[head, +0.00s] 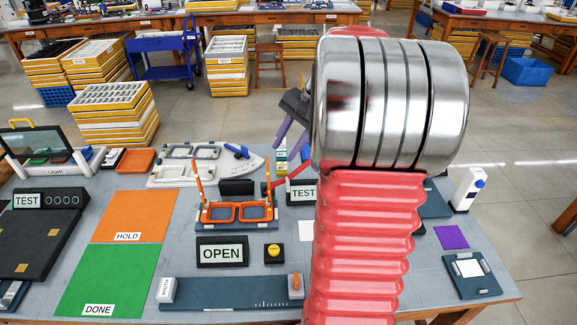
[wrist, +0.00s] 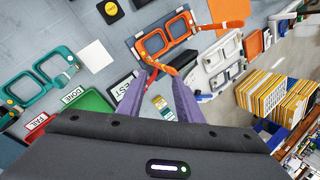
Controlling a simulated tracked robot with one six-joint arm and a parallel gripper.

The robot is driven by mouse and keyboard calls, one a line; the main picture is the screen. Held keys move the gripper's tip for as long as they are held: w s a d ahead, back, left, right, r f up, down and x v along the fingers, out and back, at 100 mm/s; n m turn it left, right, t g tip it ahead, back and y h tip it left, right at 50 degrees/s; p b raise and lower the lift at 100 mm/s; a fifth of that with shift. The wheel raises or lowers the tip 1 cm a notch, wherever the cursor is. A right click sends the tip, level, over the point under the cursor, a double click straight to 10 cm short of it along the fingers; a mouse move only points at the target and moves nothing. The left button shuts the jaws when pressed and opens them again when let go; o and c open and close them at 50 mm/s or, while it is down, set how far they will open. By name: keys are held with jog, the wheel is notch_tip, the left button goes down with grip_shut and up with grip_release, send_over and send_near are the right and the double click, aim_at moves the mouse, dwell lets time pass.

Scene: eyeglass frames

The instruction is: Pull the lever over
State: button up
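A red lever-like bar (head: 277,183) shows beside the TEST sign (head: 302,191), partly hidden by my arm. In the wrist view a small red strip (wrist: 155,80) shows between my fingers, near the TEST sign (wrist: 127,92); I cannot tell if it touches them. My gripper (head: 290,138) has two purple fingers, seen apart, above the back of the table. In the wrist view the gripper (wrist: 160,78) is open, with nothing clearly held. Orange eyeglass frames (head: 238,212) sit on a dark stand left of the bar; they also show in the wrist view (wrist: 166,40).
A white fixture with a blue handle (head: 237,151) lies at the back of the table. An OPEN sign (head: 222,252) and a yellow button (head: 274,252) are in front. Orange HOLD (head: 135,212) and green DONE (head: 112,275) mats lie left. My arm hides the table's middle right.

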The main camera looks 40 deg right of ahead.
aim_at(300, 170)
jog(key=s+d+f+m+t, duration=0.1)
jog(key=d+f+m, duration=0.3)
jog(key=d, duration=0.9)
jog(key=shift+s+f+y, duration=0.4)
jog(key=shift+s+f, duration=0.15)
jog(key=shift+s, duration=0.1)
jog(key=shift+f, duration=0.15)
jog(key=x, duration=1.3)
jog(key=shift+w+a+f, duration=0.1)
jog(key=shift+w+f, duration=0.1)
jog(key=shift+w, duration=0.1)
jog(key=shift+c, duration=0.2)
jog(key=c, duration=0.7)
jog(key=shift+a, duration=0.25)
grip_shut()
jog(key=shift+d+r, duration=0.1)
jog(key=shift+d, duration=0.2)
